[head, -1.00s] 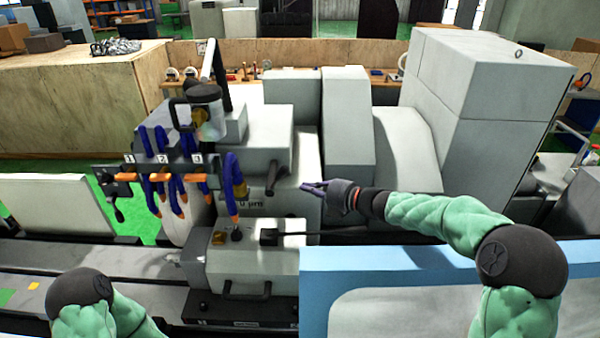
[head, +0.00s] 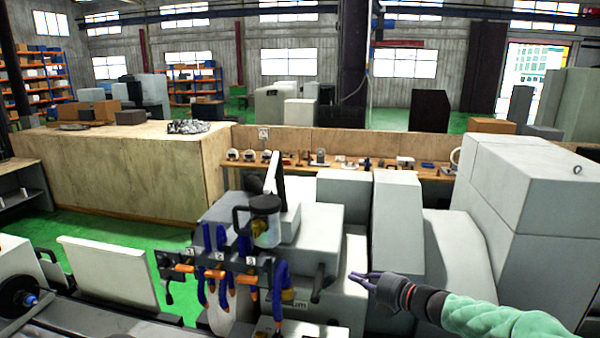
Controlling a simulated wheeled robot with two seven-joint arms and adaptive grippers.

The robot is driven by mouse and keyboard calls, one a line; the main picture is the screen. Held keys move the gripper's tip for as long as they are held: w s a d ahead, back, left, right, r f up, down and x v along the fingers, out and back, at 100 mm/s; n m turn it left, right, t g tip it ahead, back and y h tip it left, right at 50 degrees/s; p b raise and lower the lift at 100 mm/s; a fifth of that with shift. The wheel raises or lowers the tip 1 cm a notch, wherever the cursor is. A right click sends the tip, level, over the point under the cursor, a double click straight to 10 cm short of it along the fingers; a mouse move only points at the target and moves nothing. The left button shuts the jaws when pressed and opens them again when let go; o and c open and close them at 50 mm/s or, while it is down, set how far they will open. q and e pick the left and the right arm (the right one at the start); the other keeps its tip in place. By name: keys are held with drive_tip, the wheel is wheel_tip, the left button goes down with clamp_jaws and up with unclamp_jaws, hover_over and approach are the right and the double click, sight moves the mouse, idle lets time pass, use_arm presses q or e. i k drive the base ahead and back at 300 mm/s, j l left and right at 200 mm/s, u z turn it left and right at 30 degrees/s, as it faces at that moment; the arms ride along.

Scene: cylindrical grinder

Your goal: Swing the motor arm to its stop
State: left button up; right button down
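The grinder's grey wheelhead housing (head: 318,232) stands in the middle of the head view. A short black lever (head: 318,283) projects from its front. A dark upright plate with a pale face (head: 275,178) rises behind a clear-bodied cup (head: 265,222) on top. I cannot tell for certain which part is the motor arm. My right gripper (head: 362,279) is just right of the black lever, pointing left, with a visible gap to it. It seems to hold nothing; its small fingers do not show clearly whether they are open. My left gripper is outside the picture.
A bracket with numbered blue hoses (head: 220,265) hangs in front of the housing, left of the lever. Tall grey covers (head: 397,240) stand close behind and right of my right gripper. A wooden bench (head: 370,168) with small parts runs behind the machine. Green floor lies open at left.

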sight(268, 208)
drive_tip(key=k+j, duration=0.15)
drive_tip(key=j, duration=0.15)
drive_tip(key=k+j, duration=0.1)
drive_tip(key=j, duration=0.25)
drive_tip(key=k+j, duration=0.15)
drive_tip(key=j, duration=0.15)
drive_tip(key=k+j, duration=0.15)
drive_tip(key=j, duration=0.15)
